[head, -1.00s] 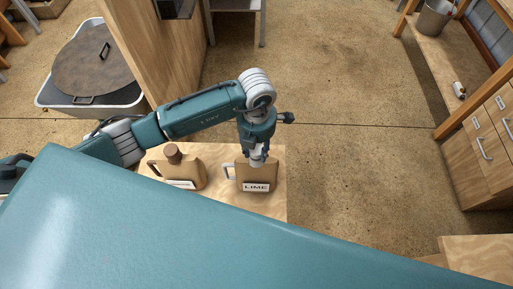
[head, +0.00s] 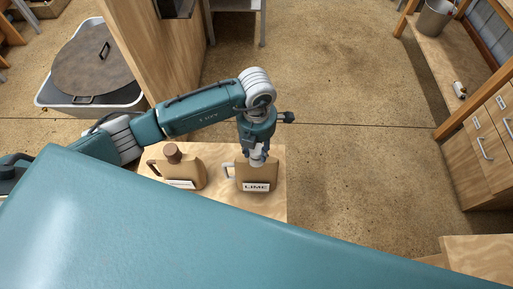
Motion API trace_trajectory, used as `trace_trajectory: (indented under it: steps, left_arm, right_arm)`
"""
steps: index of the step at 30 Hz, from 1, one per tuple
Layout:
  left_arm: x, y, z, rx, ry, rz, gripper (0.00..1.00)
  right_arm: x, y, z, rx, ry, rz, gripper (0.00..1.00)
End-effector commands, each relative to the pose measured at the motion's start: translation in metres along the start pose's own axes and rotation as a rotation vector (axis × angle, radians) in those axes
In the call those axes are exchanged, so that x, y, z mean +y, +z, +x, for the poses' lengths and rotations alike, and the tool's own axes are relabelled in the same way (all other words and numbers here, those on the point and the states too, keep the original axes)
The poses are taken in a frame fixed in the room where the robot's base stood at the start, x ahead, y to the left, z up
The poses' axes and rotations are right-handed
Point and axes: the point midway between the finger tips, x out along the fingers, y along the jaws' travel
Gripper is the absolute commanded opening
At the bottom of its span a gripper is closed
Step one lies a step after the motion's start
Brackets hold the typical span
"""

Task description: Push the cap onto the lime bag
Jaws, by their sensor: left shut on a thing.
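The lime bag (head: 257,175) is a tan, jug-shaped container with a pale side handle and a white label reading LIME. It stands upright on a light wooden surface (head: 220,203). My left gripper (head: 257,158) points down over the top of the lime bag and is shut on a small pale cap (head: 257,161). The cap is at the bag's top, over its neck. The fingers partly hide it, and I cannot tell how firmly it sits there. My right gripper is not in view.
A white tub (head: 47,97) with a round brown lid is at the upper left. A workbench (head: 440,60) with a bucket stands at right. Floor between is clear.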

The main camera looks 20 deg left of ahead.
Motion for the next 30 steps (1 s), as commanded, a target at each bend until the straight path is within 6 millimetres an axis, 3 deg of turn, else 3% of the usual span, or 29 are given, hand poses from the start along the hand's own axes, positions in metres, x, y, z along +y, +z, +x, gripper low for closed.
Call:
trace_trajectory:
  steps: [30]
  left_arm:
    - [0.0, 0.001, 0.021, -0.001, 0.0, -0.001, 0.23]
  right_arm:
    - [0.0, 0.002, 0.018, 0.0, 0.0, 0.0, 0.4]
